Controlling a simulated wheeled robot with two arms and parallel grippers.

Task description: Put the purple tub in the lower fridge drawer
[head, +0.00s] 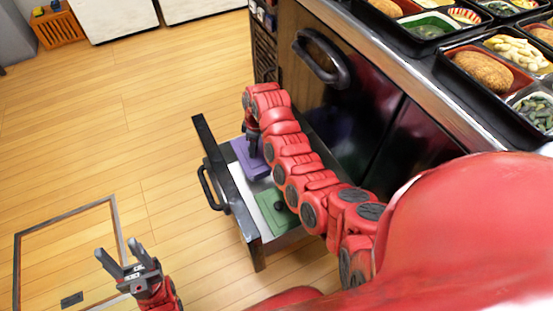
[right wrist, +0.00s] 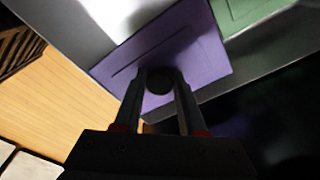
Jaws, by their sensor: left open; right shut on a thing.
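The purple tub (head: 243,152) is inside the open lower fridge drawer (head: 228,190), at its far end. Its flat lid has a round dark knob, and the lid fills the middle of the right wrist view (right wrist: 205,48). My right gripper (head: 252,142) reaches down over the tub, and its fingers (right wrist: 160,80) are shut on the knob. I cannot tell whether the tub rests on the drawer floor. My left gripper (head: 122,262) is open and empty over the floor, well left of the drawer.
A green tub (head: 272,215) with a dark knob sits in the near part of the drawer. The upper fridge door with a black handle (head: 322,58) is closed. Bento trays (head: 490,48) with food line the counter.

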